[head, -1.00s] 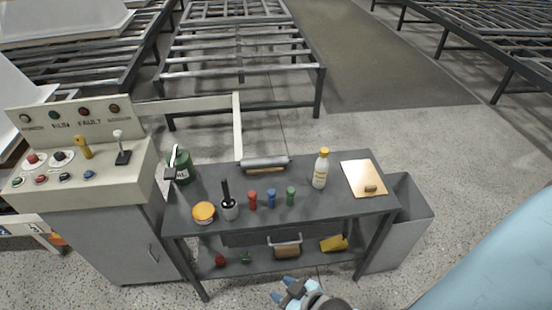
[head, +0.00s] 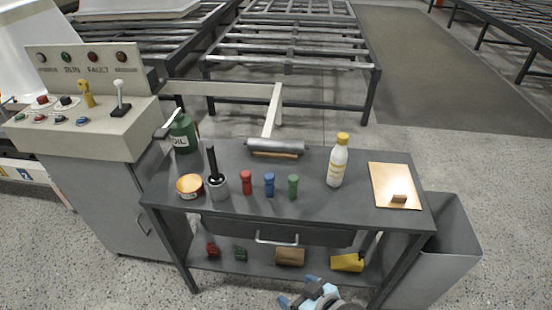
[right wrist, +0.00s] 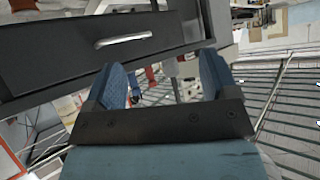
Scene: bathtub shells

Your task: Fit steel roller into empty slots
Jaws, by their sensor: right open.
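A steel roller (head: 276,146) lies on a wooden cradle (head: 274,155) at the back middle of the grey workbench (head: 330,211). The roller conveyor frame (head: 290,62) stands behind the bench, with gaps between some of its rollers. My right gripper (head: 308,291) is at the bottom of the head view, in front of the bench and below its top, apart from the roller. In the right wrist view its two blue fingers (right wrist: 168,85) are spread with nothing between them. My left gripper is not in view.
On the bench are a green oil can (head: 184,137), an orange tin (head: 190,187), a brush pot (head: 217,190), small coloured bottles, a white bottle (head: 337,165) and a clipboard (head: 394,184). A control console (head: 90,130) stands left, a grey bin (head: 440,250) right. The drawer (head: 280,232) is closed.

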